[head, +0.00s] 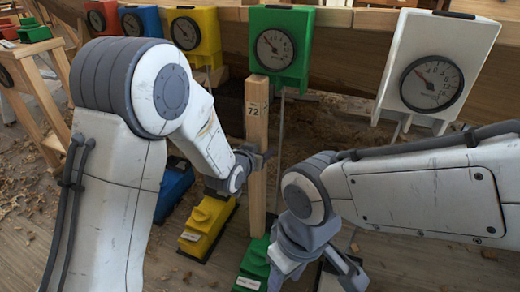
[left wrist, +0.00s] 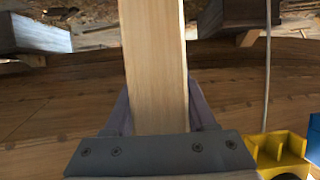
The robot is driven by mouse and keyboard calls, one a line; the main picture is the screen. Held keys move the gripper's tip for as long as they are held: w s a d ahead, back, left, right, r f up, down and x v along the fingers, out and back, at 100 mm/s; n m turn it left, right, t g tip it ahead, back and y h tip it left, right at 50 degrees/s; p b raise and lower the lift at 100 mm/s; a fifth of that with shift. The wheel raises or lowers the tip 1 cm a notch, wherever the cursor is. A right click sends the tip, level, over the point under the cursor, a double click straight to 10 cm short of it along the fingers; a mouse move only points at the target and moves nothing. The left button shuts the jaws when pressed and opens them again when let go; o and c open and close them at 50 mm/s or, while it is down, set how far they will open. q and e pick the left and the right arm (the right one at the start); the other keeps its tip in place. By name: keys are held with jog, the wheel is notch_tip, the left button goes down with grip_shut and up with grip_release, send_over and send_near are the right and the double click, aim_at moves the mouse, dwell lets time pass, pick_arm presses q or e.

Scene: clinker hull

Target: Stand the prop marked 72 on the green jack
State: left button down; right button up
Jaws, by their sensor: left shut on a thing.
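The prop marked 72 (head: 257,145) is a pale wooden post, held upright with its number tag near the top. My left gripper (head: 256,160) is shut on it around mid-height. In the left wrist view the prop (left wrist: 155,65) runs up between the fingers (left wrist: 160,125). The green jack (head: 254,262) stands on the floor under the prop's lower end. I cannot tell whether the prop's foot touches it. The prop's top is close below the green gauge box (head: 280,48). My right gripper (head: 345,272) is low at the right, partly hidden, its opening unclear.
A yellow jack (head: 207,225) and a blue jack (head: 174,188) stand left of the green one. Yellow (head: 194,36), blue (head: 140,20), red (head: 103,17) and white (head: 436,68) gauge boxes line the hull plank. Wood shavings lie on the floor.

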pick_arm(q)
jog(key=r+x, duration=0.1)
jog(key=x, duration=0.7)
jog(key=shift+w+r, duration=0.35)
jog(key=shift+r, duration=0.05)
dwell(0.5)
jog(key=shift+d, duration=0.1)
jog(key=shift+s, duration=0.1)
dwell(0.3)
jog(key=shift+f+b, duration=0.3)
jog(key=shift+f, duration=0.1)
dwell(0.6)
dwell(0.7)
